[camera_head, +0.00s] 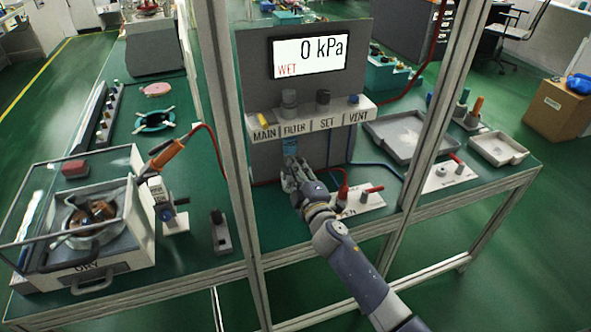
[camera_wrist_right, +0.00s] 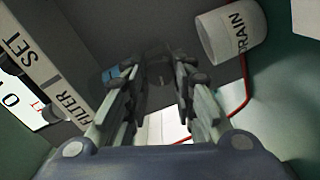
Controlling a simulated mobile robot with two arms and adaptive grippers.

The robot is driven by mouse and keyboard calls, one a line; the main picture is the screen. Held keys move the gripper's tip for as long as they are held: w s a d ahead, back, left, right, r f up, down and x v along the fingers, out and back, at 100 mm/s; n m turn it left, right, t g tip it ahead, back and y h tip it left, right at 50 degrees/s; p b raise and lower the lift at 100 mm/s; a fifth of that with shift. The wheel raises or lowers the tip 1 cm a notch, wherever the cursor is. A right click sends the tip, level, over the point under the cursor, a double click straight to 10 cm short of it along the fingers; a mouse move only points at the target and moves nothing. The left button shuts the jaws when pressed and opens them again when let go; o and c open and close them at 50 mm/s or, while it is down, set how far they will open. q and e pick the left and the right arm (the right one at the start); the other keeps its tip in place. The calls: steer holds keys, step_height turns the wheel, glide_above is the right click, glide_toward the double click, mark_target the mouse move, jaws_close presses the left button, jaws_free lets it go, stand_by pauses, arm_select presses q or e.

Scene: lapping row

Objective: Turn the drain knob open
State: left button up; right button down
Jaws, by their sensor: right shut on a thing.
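The panel's screen (camera_head: 309,51) reads 0 kPa, with WET in red. Below the FILTER label (camera_head: 295,128) hangs a small blue bowl (camera_head: 291,146). My right gripper (camera_head: 292,166) is just under this bowl, reaching up from the front. In the right wrist view the fingers (camera_wrist_right: 154,78) are closed around a small dark part, likely the drain knob, mostly hidden between the fingertips. How far it is turned cannot be seen. A white cylinder marked DRAIN (camera_wrist_right: 231,37) stands close beside the fingers, apart from them. My left gripper is not in view.
Metal frame posts (camera_head: 228,150) stand left and right of my right arm. A red-handled valve (camera_head: 345,193) sits on a white plate near my wrist. A red hose (camera_wrist_right: 246,85) runs near the DRAIN cylinder. Grey trays (camera_head: 411,121) lie to the right; a clear-walled DRY box (camera_head: 88,270) stands left.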

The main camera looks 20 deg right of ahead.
steer(key=shift+n, duration=0.8)
steer(key=c, duration=1.3)
jaws_free()
steer(key=shift+c, duration=0.2)
steer(key=s, duration=1.2)
steer(key=shift+d, duration=0.15)
steer(key=shift+d+f, duration=0.1)
